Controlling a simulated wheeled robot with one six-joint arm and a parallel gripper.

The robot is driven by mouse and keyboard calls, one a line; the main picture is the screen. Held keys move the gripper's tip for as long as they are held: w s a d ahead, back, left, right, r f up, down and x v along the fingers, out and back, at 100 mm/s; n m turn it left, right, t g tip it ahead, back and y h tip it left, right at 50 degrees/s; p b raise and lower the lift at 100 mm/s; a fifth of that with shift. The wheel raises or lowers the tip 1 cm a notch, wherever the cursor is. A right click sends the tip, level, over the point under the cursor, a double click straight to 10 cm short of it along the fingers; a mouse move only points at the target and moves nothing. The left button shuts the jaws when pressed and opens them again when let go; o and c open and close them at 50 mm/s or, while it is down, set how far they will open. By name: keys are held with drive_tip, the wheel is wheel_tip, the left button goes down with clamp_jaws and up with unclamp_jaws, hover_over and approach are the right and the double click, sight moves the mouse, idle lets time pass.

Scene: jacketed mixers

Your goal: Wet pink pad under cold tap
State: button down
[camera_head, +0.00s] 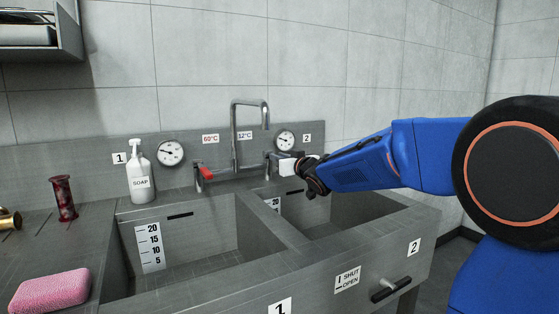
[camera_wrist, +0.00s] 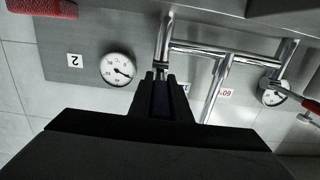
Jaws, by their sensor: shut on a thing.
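The pink pad (camera_head: 50,291) lies on the counter at the near left of the head view, left of basin 1 and far from my gripper. The cold tap (camera_head: 268,167) stands below the 12°C label, and its post also shows in the wrist view (camera_wrist: 165,38). My gripper (camera_head: 281,160) is at this tap, shut on its lever; the lever is mostly hidden between the fingers (camera_wrist: 160,75). The hot tap (camera_head: 199,178) has a red lever and stands below the 60°C label. The spout (camera_head: 235,135) arches above both. No water shows.
Basin 1 (camera_head: 205,245) and basin 2 (camera_head: 340,215) lie below the taps. A soap bottle (camera_head: 140,180), a dark red vessel (camera_head: 64,198) and a brass item (camera_head: 9,219) stand left. A drain handle (camera_head: 391,290) is in front. A red textured thing (camera_wrist: 42,7) shows in the wrist view.

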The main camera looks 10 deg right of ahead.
drive_tip(key=shift+a+r+g, duration=0.1)
drive_tip(key=shift+r+g, duration=0.25)
drive_tip(key=shift+g, duration=0.15)
drive_tip(key=shift+r, duration=0.1)
drive_tip(key=c, duration=1.6)
unclamp_jaws()
drive_tip(key=shift+c, duration=0.2)
drive_tip(key=v, duration=1.7)
drive_tip(key=shift+r, duration=0.3)
drive_tip(key=shift+s, duration=0.15)
